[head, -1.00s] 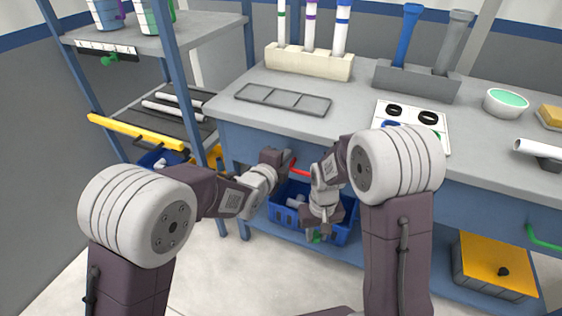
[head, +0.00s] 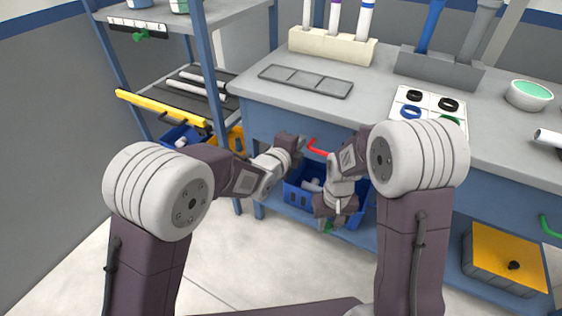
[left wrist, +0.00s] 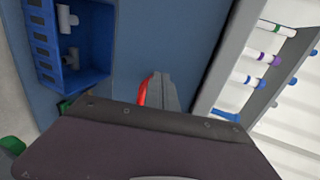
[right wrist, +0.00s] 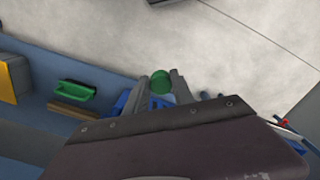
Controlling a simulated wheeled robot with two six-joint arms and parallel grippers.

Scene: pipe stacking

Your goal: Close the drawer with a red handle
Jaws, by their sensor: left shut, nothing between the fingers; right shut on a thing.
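The red handle (head: 318,147) is on the blue front under the grey worktop, partly hidden by my right arm. It also shows in the left wrist view (left wrist: 142,92), beside the fingers. I cannot tell how far the drawer stands out. My left gripper (head: 300,143) is shut and empty, just left of the handle; in the left wrist view its fingertips (left wrist: 160,78) lie close along the handle, and contact is unclear. My right gripper (right wrist: 161,88) is shut on a green round-ended thing (right wrist: 161,80), low in front of the bench; the green thing also shows in the head view (head: 327,227).
A blue crate (head: 297,198) with grey pipe pieces is on the lower shelf behind my grippers. A yellow box (head: 505,258) and a green handle (head: 548,227) are at the right. A shelf rack with a yellow bar (head: 160,107) stands left. The floor in front is clear.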

